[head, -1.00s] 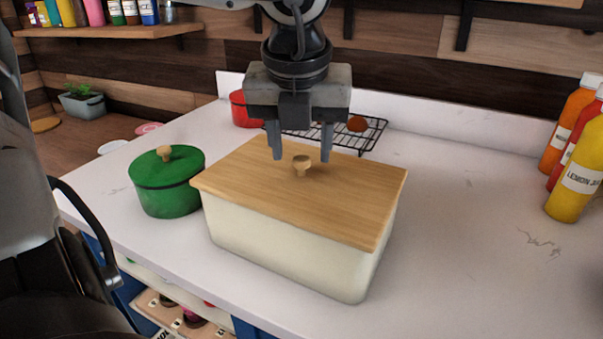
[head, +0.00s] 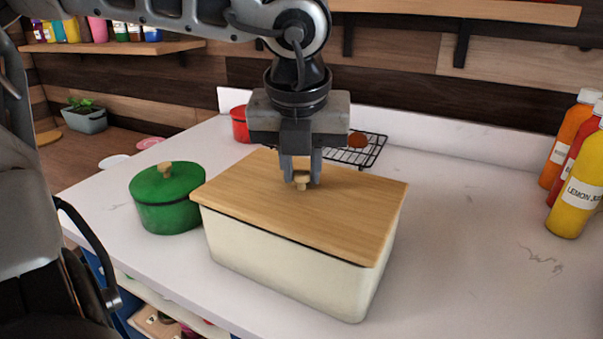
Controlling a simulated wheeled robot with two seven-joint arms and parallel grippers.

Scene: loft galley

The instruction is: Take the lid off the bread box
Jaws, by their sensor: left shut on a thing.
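The bread box (head: 283,265) is a cream rectangular box in the middle of the counter. Its flat wooden lid (head: 345,215) lies on top and covers the opening. A small round wooden knob (head: 301,182) stands on the lid. My left gripper (head: 301,177) points down over the lid with its fingers closed on the knob, one on each side. The lid rests on the box with no gap that I can see. My right gripper is not in view.
A green lidded pot (head: 167,200) stands close to the left of the box. Behind are a red pot (head: 240,124) and a black wire rack (head: 362,150) with a brown item. Several sauce bottles (head: 580,190) stand at the right edge. The counter right of the box is clear.

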